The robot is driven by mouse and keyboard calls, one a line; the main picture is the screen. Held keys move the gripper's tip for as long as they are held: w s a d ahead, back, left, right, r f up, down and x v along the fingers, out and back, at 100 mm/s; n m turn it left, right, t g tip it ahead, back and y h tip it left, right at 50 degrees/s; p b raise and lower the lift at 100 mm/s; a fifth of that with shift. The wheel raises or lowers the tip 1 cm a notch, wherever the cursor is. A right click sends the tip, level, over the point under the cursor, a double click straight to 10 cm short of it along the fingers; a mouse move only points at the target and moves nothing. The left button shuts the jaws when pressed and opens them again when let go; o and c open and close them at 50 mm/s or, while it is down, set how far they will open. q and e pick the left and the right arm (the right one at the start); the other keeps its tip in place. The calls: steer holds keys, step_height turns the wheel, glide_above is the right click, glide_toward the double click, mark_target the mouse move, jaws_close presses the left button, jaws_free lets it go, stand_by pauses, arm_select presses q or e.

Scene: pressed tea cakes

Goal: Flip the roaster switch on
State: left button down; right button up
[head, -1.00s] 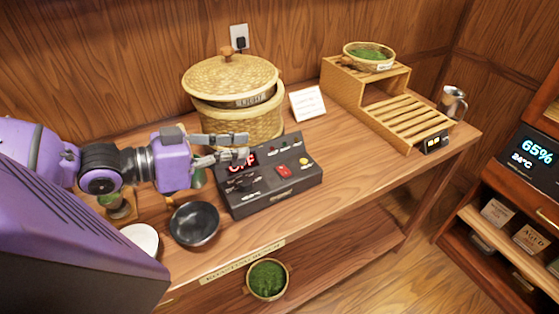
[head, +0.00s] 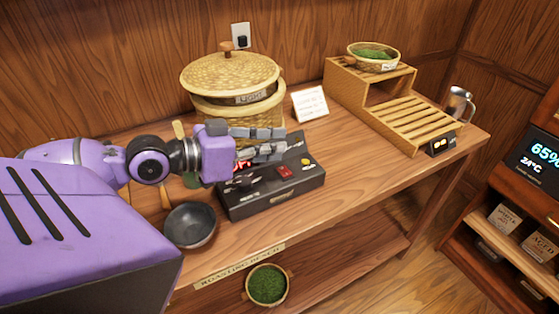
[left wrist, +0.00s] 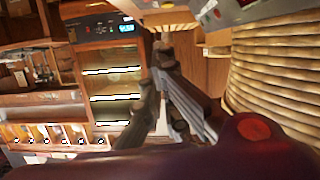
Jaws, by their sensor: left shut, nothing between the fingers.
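The dark control box (head: 270,198) stands on the bench, with a red rocker switch (head: 284,172) near its middle and a yellow button (head: 306,161) to the right. Its red display (head: 241,166) is partly hidden by my left gripper; the visible letters do not read in full. My right gripper is out of view.
A lidded woven basket (head: 230,75) stands close behind the gripper. A black bowl (head: 190,226) sits left of the box. A white card (head: 309,104) and a slatted wooden rack (head: 413,118) are to the right. The bench right of the box is clear.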

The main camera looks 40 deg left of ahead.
mark_target(284, 171)
arm_select(q)
steer(key=shift+w+d, duration=0.2)
steer(key=shift+w, duration=0.3)
steer(key=f, duration=0.2)
steer(key=shift+d+f, duration=0.2)
steer(key=shift+f, duration=0.1)
steer(key=shift+f+b, duration=0.3)
steer(key=shift+f, duration=0.45)
steer(key=shift+d, duration=0.1)
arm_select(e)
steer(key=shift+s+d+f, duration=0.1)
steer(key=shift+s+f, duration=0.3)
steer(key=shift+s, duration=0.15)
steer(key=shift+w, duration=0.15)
